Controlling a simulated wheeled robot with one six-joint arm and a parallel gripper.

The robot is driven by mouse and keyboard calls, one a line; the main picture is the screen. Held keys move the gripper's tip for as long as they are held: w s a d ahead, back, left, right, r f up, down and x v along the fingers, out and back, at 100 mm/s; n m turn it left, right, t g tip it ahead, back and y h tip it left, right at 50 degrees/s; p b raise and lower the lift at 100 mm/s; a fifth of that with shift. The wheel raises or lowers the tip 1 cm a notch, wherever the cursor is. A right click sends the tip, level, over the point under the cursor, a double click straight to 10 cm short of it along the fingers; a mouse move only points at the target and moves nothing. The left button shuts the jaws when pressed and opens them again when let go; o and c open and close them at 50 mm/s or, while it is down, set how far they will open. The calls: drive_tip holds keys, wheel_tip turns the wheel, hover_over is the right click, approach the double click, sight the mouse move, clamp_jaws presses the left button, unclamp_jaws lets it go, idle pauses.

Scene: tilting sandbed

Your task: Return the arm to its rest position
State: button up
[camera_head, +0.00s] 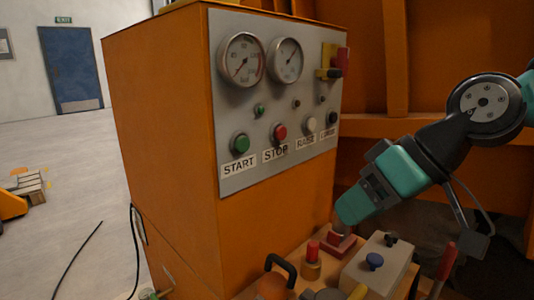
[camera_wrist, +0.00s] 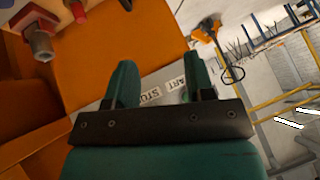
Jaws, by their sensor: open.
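My arm reaches in from the right in the head view, and the teal end of my gripper (camera_head: 352,207) points down and left, in front of the orange machine's control panel (camera_head: 235,185). In the wrist view my gripper (camera_wrist: 160,78) is open, its two teal fingers apart with nothing held between them. Part of the panel with its START and STOP labels shows behind the fingers. In the head view a red block (camera_head: 341,246) is just below the gripper end; I cannot tell the gap between them.
The orange cabinet (camera_head: 160,130) carries two gauges and several buttons. Open floor (camera_head: 65,165) lies to the left.

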drive_tip(key=s+d+f+g+h, duration=0.25)
drive_tip(key=s+f, duration=0.35)
drive_tip(key=s, duration=0.6)
wheel_tip(320, 180, up, 20)
drive_tip(key=p, duration=2)
drive_tip(key=shift+s+a+f, duration=0.15)
drive_tip(key=shift+a+f, duration=0.05)
drive_tip(key=shift+a, duration=0.05)
drive_tip(key=shift+g+h, duration=0.25)
